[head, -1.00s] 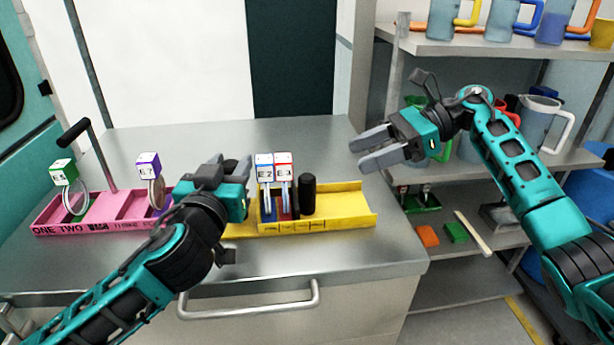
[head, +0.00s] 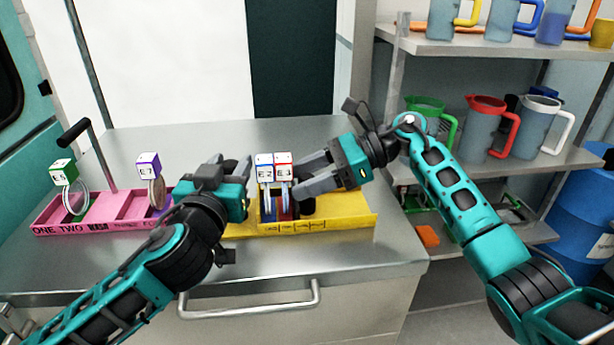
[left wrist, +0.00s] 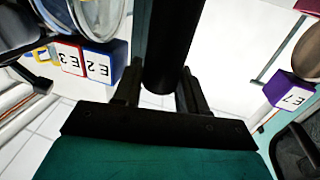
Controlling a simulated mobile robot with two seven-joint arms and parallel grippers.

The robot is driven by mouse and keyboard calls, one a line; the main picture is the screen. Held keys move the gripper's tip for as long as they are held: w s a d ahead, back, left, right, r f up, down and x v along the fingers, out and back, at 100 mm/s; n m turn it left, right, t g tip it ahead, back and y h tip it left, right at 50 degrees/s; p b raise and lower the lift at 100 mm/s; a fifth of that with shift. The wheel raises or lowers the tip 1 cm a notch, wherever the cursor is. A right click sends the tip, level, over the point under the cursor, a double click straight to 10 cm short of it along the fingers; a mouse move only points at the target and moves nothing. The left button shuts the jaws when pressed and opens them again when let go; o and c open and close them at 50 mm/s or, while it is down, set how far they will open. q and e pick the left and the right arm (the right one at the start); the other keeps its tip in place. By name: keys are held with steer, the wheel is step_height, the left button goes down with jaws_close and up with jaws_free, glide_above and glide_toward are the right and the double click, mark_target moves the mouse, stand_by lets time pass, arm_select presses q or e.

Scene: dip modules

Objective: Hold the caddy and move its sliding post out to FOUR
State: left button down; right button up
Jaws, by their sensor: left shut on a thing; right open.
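The yellow caddy (head: 350,207) lies on the metal counter, with lettering along its front edge. It carries a blue-framed block E2 (head: 265,166) and a red-framed block E3 (head: 283,166), side by side. Its black sliding post (head: 307,206) stands just right of E3, partly hidden by my right gripper (head: 298,177), which is open with its fingers around or beside the post. My left gripper (head: 238,168) is shut on a dark cylindrical handle at the caddy's left end; the handle (left wrist: 165,45) shows between the fingers in the left wrist view.
A pink caddy (head: 110,206) with a green block, a purple block and a black-topped handle stands at left. Shelves with jugs (head: 484,125) stand at right. The counter behind the caddies is clear.

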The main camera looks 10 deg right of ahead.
jaws_close()
stand_by(0.4)
steer(key=d, duration=0.5)
steer(key=shift+d, duration=0.1)
jaws_free()
steer(key=v, duration=1.2)
